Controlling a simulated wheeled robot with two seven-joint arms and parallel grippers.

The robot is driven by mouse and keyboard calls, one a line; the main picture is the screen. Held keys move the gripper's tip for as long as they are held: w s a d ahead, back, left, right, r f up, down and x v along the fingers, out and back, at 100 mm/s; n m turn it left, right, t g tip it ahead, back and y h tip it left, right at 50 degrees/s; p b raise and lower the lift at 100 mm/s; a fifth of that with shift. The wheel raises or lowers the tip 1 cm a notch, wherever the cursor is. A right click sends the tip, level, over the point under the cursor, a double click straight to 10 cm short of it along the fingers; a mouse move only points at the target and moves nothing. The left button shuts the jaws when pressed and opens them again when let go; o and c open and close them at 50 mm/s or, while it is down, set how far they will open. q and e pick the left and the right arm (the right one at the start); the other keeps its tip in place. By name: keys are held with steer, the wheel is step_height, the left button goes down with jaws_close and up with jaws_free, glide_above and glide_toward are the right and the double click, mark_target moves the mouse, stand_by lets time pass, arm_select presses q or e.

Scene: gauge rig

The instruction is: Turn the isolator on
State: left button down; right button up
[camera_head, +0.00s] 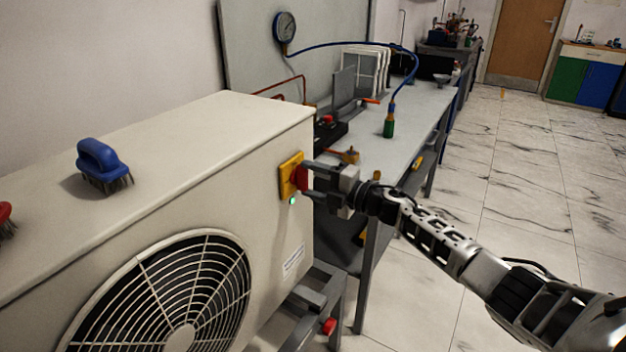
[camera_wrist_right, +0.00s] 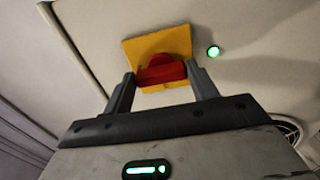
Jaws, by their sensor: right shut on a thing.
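The isolator (camera_head: 291,176) is a yellow plate with a red knob on the side of the beige fan unit. Its yellow plate (camera_wrist_right: 165,45) and red knob (camera_wrist_right: 162,71) also show in the right wrist view. My right gripper (camera_head: 308,178) reaches in from the right and is shut on the red knob, with one finger on each side of it. In the right wrist view the fingers (camera_wrist_right: 162,84) flank the knob. A small green light (camera_head: 292,200) glows just below the plate; it also shows in the right wrist view (camera_wrist_right: 213,51). My left gripper is not in view.
The fan unit (camera_head: 150,150) fills the left, with a blue brush (camera_head: 101,163) on top and part of a red one at the edge. Behind is a grey bench (camera_head: 425,115) with a blue hose and a gauge (camera_head: 284,27). Floor at right is clear.

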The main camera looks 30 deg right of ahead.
steer(key=o, duration=1)
steer(key=shift+s+d, duration=0.1)
steer(key=b+v, duration=0.1)
steer(key=v, duration=1.4)
steer(key=shift+s+b, duration=0.35)
steer(key=shift+f, duration=0.15)
steer(key=s+a+f+m+h, duration=0.3)
steer(key=s+a+f+m, duration=0.1)
steer(key=a+f+m, duration=0.25)
steer(key=s+a+f+m+h, duration=0.2)
steer(key=s+a+f+m, duration=0.1)
steer(key=a+f+m, duration=0.3)
steer(key=s+a+f+m+g, duration=0.2)
steer(key=s+a+f+m, duration=0.2)
steer(key=s+a, duration=0.2)
steer(key=s+a+f+m+g+h, duration=0.1)
steer(key=s+a+f+m+g, duration=0.2)
steer(key=s+a+f+m, duration=0.1)
steer(key=s+a+m, duration=0.1)
steer(key=s+a, duration=0.1)
steer(key=shift+s+a, duration=0.3)
steer(key=shift+s, duration=0.05)
